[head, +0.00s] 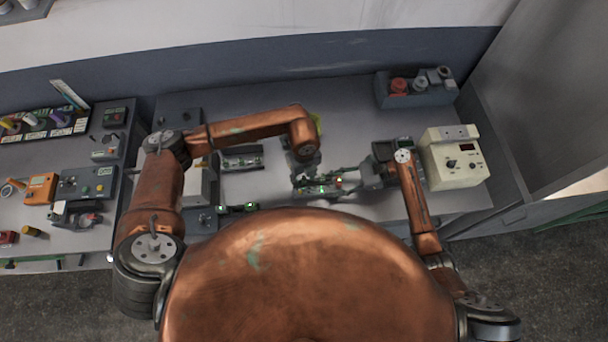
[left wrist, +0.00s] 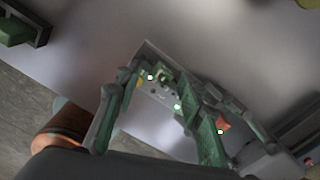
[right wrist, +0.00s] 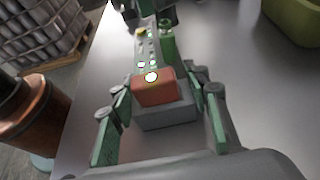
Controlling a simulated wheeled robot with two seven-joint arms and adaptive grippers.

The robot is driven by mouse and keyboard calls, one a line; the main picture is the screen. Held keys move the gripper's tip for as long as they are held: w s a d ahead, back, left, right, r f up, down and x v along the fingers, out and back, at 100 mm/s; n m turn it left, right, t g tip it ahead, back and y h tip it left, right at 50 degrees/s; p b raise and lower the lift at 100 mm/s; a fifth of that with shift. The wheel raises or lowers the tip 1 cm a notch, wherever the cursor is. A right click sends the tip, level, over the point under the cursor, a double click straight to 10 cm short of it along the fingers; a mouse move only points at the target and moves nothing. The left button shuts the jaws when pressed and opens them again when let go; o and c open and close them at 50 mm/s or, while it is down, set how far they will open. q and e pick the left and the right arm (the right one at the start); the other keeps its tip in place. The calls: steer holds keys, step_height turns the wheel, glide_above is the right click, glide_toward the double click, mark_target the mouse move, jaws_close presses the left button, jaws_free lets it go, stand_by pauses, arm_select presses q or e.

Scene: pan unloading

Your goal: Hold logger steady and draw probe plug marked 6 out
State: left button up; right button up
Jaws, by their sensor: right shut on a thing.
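The logger (head: 318,190) is a narrow grey unit with small lit lamps, lying on the bench in front of my body. My left gripper (head: 305,172) is above it; in the left wrist view its green fingers stand apart with the logger (left wrist: 158,92) between them. Whether they touch it is unclear. An orange-red plug (right wrist: 153,88) with a grey body is at the logger's near end in the right wrist view. My right gripper (right wrist: 160,120) has its fingers on either side of it and is shut on it. The number 6 cannot be read.
A cream instrument box (head: 452,158) stands right of my right arm. A grey holder (head: 415,90) with round parts is at the back right. A dark tray (head: 242,158) lies left of the logger. The bench behind the logger is mostly clear.

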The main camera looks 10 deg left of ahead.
arm_select(q)
jaws_close()
stand_by(0.8)
